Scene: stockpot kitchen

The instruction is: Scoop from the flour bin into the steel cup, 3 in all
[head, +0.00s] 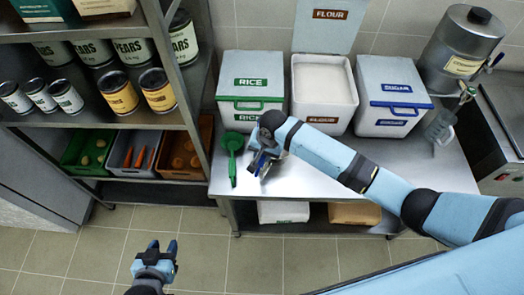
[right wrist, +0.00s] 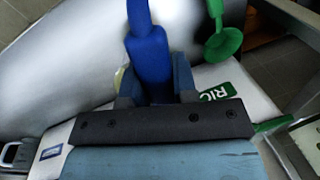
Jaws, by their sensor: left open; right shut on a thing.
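The flour bin (head: 323,90) stands open at the back of the steel table, its lid (head: 329,27) raised against the wall, white flour inside. My right gripper (head: 260,163) is over the table in front of the rice bin, beside the green scoop. It is shut on a blue handled tool, seen in the right wrist view as a blue handle (right wrist: 148,50) between the fingers; its far end is out of view there. My left gripper (head: 162,247) is open and empty, low in front of the table above the floor. I cannot make out a steel cup.
The rice bin (head: 250,83) and sugar bin (head: 390,92) stand closed beside the flour bin. A green scoop (head: 232,142) lies at the table's left. A clear jug (head: 440,127) and a steel urn (head: 462,50) are at right. A shelf (head: 90,120) with cans stands left.

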